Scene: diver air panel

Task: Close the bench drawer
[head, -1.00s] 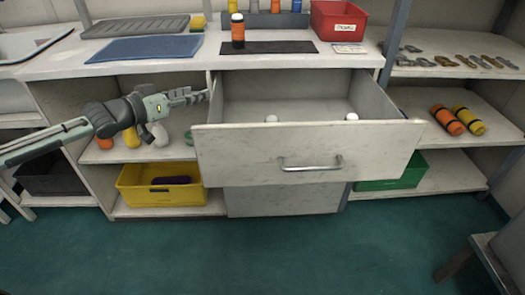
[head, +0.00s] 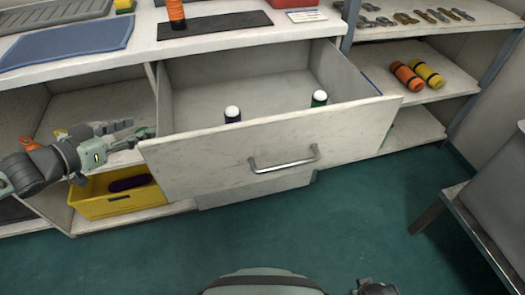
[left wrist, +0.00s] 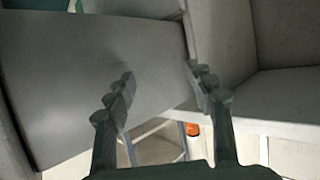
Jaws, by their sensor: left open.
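The bench drawer (head: 215,160) is pulled well out below the bench top, its pale front facing me with a metal bar handle (head: 284,160). My left gripper (head: 138,129) is beside the left end of the drawer front, open and empty. In the left wrist view its two fingers (left wrist: 160,85) are spread with nothing between them; a grey panel fills the left of that view. I cannot tell whether the gripper touches the drawer.
A yellow bin (head: 110,201) sits on the low shelf left of the drawer. Orange (head: 406,76) and yellow (head: 427,73) cylinders lie on the right shelf. A grey table (head: 490,205) stands at right. The green floor before the drawer is clear.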

